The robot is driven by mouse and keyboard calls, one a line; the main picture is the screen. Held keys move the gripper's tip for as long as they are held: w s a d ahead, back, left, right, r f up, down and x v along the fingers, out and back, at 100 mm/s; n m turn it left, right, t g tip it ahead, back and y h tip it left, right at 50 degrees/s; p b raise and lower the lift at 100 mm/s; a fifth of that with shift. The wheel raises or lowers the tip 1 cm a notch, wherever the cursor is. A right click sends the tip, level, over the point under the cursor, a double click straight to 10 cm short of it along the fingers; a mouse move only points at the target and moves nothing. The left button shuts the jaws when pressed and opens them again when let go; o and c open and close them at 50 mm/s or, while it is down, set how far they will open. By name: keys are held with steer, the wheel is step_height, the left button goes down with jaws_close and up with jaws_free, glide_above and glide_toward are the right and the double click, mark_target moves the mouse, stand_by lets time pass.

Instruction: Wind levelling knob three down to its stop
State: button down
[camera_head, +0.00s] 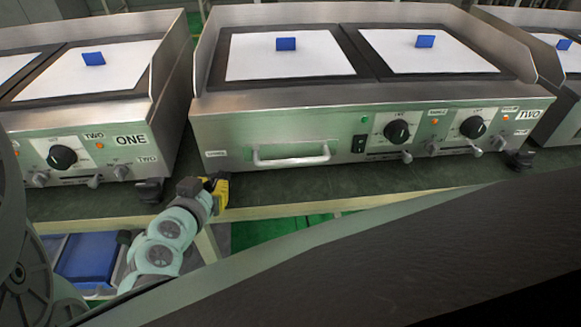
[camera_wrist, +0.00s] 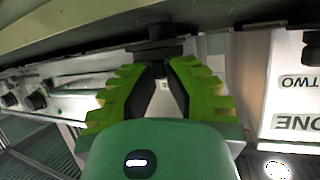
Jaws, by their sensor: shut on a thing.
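My gripper (camera_head: 217,187), with yellow-green fingers, is at the front left bottom corner of the steel griddle unit marked TWO (camera_head: 270,131). In the wrist view my gripper (camera_wrist: 157,70) has its fingers on either side of a dark levelling knob (camera_wrist: 155,49) under the unit's edge, and it is shut on it. In the head view this knob is hidden by my gripper. No number on the knob can be read. Another dark levelling knob (camera_head: 519,159) shows under the right end of the same unit, and one (camera_head: 150,190) under the left unit.
The unit marked ONE (camera_head: 131,140) stands close on the left, with a narrow gap. A handle (camera_head: 291,157) and control dials (camera_head: 397,131) stick out of unit TWO's front. The dark bench top (camera_head: 380,178) is bare before it. A blue bin (camera_head: 88,258) sits below.

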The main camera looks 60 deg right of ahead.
steer(key=shift+s+d+n+t+y+p, duration=0.1)
steer(key=shift+s+n+t+y+p, duration=0.3)
steer(key=shift+p, duration=0.75)
